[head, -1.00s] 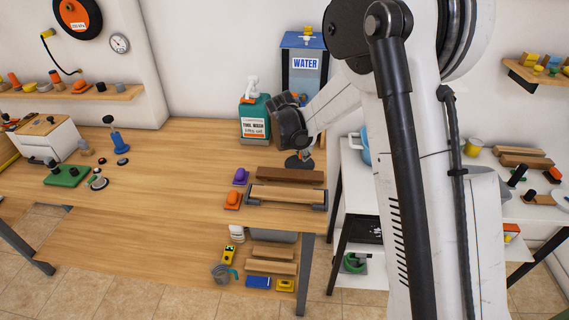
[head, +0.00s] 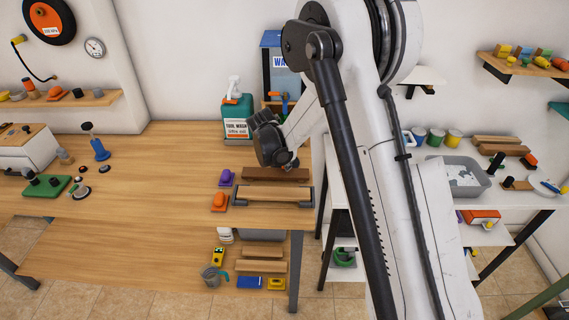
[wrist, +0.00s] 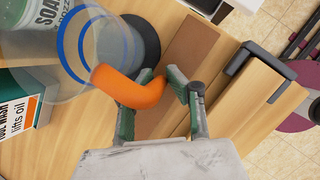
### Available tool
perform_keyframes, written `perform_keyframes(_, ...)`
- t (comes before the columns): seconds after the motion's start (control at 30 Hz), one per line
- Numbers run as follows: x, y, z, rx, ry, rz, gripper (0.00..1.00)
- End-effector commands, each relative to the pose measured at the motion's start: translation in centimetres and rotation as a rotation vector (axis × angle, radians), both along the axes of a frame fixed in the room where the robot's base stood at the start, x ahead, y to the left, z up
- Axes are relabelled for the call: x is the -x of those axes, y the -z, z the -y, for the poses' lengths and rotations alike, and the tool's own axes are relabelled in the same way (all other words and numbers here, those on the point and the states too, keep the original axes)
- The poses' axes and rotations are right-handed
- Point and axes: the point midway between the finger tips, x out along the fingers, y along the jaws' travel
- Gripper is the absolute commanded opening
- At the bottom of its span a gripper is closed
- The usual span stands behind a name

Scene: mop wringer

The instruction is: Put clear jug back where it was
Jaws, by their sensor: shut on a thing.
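The clear jug (wrist: 98,48) fills the upper left of the wrist view, with see-through walls, blue rings and an orange handle (wrist: 125,88). My gripper (wrist: 158,103) is shut on this orange handle and the jug appears tilted in that view. In the head view my gripper (head: 284,166) is over the back right of the wooden workbench (head: 150,190), close to a dark brown block (head: 292,175). The jug cannot be made out in the head view. Whether its base touches the bench cannot be told.
A green tool wash bottle (head: 237,118) stands left of my gripper, with a blue water tank (head: 283,78) behind. Purple (head: 226,178) and orange (head: 219,202) tools lie in front. A light wooden bar (head: 270,194) is near the bench edge. The bench's middle is clear.

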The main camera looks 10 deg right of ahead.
Motion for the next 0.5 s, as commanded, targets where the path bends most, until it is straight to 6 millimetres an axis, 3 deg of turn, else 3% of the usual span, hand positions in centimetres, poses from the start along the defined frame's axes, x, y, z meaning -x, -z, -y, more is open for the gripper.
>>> perform_keyframes(0.4, 0.01, 0.98, 0.0, 0.0, 0.0, 0.0, 0.0)
perform_keyframes(0.43, 0.0, 0.88, 0.0, 0.0, 0.0, 0.0, 0.18)
perform_keyframes(0.5, 0.0, 0.84, 0.0, 0.0, 0.0, 0.0, 0.27)
